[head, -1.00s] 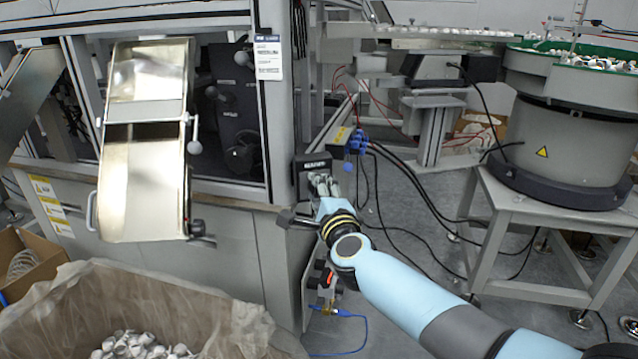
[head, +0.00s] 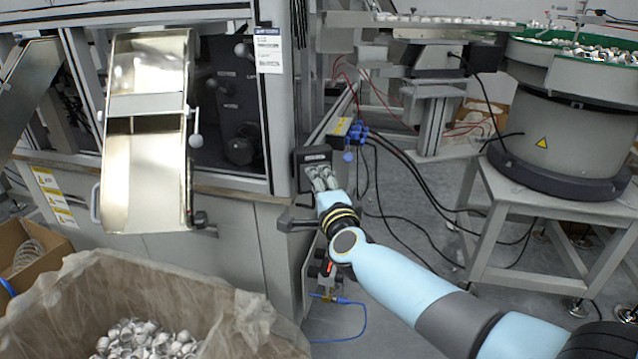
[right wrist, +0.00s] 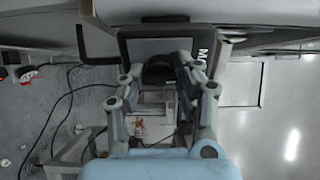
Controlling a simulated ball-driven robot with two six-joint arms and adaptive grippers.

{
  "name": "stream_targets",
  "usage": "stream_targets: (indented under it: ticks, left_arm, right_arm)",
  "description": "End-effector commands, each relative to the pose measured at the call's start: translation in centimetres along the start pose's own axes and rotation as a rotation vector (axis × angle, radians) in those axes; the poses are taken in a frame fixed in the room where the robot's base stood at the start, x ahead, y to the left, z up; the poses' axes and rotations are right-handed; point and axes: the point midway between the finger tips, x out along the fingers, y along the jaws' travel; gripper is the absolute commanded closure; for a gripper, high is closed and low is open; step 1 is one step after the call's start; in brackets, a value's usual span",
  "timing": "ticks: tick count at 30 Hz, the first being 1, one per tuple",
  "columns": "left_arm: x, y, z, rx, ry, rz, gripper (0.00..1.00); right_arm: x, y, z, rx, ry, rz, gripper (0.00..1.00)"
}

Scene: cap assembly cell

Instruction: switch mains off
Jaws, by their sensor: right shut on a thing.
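The mains switch is a dark box with a pale label strip (head: 313,157) at the machine's front right corner. In the right wrist view its grey face with dark border (right wrist: 143,48) shows, with part of a label reading "MA". My right gripper (head: 322,180) is at the front of this box. In the right wrist view its two fingers (right wrist: 158,82) are shut on the dark switch knob (right wrist: 158,68). The knob is mostly hidden by the fingers, and I cannot tell which way it is turned. My left gripper is not in view.
A machine handle (head: 298,222) juts out just below and left of my right gripper. Blue connectors with black cables (head: 358,135) are close on the right. A feeder bowl (head: 560,130) stands on a table at right. A lined bin with caps (head: 240,318) is at front left.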

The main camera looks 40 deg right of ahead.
Motion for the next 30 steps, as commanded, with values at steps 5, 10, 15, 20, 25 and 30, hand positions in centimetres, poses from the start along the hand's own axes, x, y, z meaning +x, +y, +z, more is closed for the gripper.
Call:
stream_targets:
  ticks: [5, 10, 15, 20, 25, 30]
  left_arm:
    - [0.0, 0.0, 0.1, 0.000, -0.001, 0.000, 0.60]
    - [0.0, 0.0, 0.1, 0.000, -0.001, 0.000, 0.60]
    - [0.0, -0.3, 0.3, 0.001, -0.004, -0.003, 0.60]
    - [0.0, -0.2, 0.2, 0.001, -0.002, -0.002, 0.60]
    - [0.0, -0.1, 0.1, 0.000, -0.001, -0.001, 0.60]
    - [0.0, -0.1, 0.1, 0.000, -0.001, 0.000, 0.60]
  right_arm:
    - [-0.1, 0.2, 0.0, -0.001, -0.001, 0.004, 0.49]
    - [-0.1, 0.1, 0.0, 0.000, -0.001, 0.002, 0.43]
    - [-0.2, 0.1, 0.0, 0.000, 0.000, 0.001, 0.43]
    - [-2.1, 0.2, 0.0, 0.001, -0.001, 0.003, 0.43]
    - [-6.0, 0.2, 0.0, 0.001, -0.001, 0.004, 0.43]
    - [-9.5, 0.2, 0.0, 0.000, 0.000, 0.004, 0.43]
